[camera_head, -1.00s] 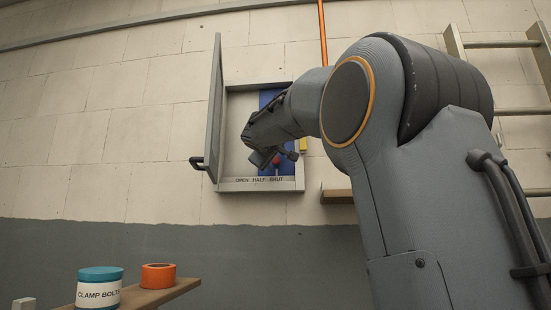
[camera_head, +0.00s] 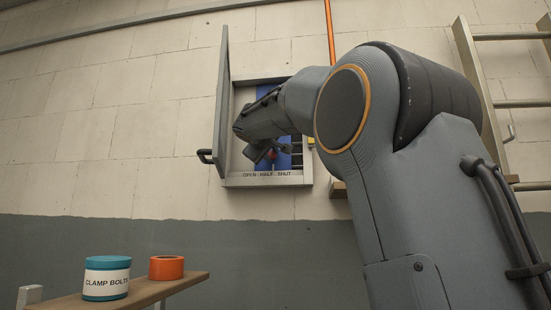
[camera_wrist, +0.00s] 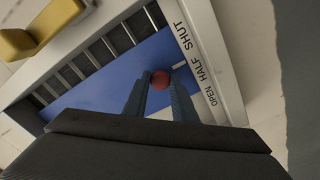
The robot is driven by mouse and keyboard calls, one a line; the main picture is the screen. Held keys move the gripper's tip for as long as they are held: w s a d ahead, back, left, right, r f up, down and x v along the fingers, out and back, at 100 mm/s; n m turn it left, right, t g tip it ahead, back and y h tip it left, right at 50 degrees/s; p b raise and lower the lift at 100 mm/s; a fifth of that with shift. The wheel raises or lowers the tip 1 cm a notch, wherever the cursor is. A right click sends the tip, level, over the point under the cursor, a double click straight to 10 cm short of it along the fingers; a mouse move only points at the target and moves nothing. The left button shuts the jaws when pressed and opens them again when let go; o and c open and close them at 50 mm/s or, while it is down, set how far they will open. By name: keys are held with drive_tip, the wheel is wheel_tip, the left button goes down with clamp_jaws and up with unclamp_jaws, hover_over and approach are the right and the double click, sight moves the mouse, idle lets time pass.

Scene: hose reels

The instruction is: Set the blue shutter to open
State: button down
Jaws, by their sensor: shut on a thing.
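The blue shutter (camera_head: 268,100) sits in a shallow grey wall box (camera_head: 240,180) marked OPEN, HALF, SHUT along its lower edge. Its red knob (camera_wrist: 160,80) shows between my gripper's fingers (camera_wrist: 158,96) in the wrist view, about level with HALF. In the wrist view the blue panel (camera_wrist: 105,75) leaves dark slots (camera_wrist: 95,55) bare on the SHUT side. My gripper (camera_head: 264,154) is shut on the knob in the head view. My arm hides part of the shutter and the box's right side.
The box's door (camera_head: 222,95) stands open at left, with a black handle (camera_head: 205,156). A yellow part (camera_wrist: 28,35) sits beside the box. A shelf (camera_head: 180,286) holds a teal clamp-bolts tub (camera_head: 106,280) and orange ring (camera_head: 166,267). A ladder-like rack (camera_head: 470,75) stands right.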

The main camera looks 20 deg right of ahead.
drive_tip(key=c, duration=1.5)
unclamp_jaws()
drive_tip(key=shift+a, duration=0.15)
drive_tip(key=shift+o, duration=0.2)
drive_tip(key=shift+w, duration=0.1)
drive_tip(key=b+v, duration=0.4)
drive_tip(key=v, duration=0.4)
